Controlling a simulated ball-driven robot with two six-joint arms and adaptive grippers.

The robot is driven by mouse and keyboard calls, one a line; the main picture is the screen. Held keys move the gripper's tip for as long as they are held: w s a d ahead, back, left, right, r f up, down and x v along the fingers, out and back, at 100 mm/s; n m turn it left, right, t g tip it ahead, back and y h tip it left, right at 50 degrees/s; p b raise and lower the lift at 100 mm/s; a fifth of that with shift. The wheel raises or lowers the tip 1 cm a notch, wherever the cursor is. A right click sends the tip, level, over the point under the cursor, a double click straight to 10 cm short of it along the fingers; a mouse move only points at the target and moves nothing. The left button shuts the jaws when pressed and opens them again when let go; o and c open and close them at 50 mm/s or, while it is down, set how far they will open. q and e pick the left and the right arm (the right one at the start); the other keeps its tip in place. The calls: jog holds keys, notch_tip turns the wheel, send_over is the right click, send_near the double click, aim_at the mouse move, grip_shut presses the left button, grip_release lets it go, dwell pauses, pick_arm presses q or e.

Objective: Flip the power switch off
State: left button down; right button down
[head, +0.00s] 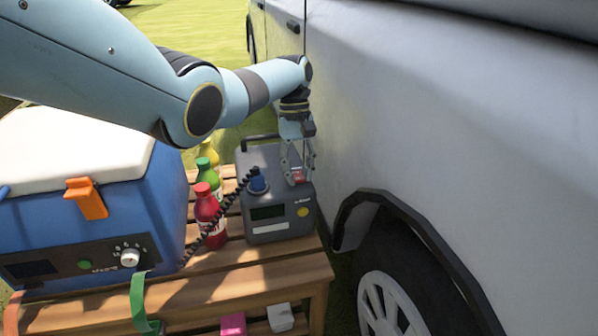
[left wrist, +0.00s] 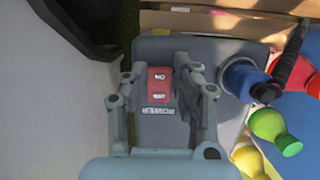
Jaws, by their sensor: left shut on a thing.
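The power switch (left wrist: 158,84) is a red rocker marked ON, set on top of a grey power box with a POWER label (left wrist: 163,112) beside it. In the head view the switch (head: 298,177) shows as a red patch on the grey box (head: 262,211). My left gripper (head: 298,172) points down at the switch from above. In the left wrist view its two fingers (left wrist: 160,90) stand on either side of the red rocker, shut on it. Whether the rocker is tilted to on or off is hard to tell. My right gripper is not in view.
The box stands on a wooden slatted table (head: 230,285) close beside a white vehicle (head: 430,120). A blue plug (head: 258,182) with a coiled cord sits on the box. Red, green and yellow bottles (head: 208,210) and a blue cooler (head: 100,220) stand to the left.

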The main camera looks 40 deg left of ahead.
aim_at(296, 172)
pick_arm(q)
jog(key=c, duration=1)
grip_release()
jog(key=shift+c, duration=0.2)
jog(key=v, duration=1.2)
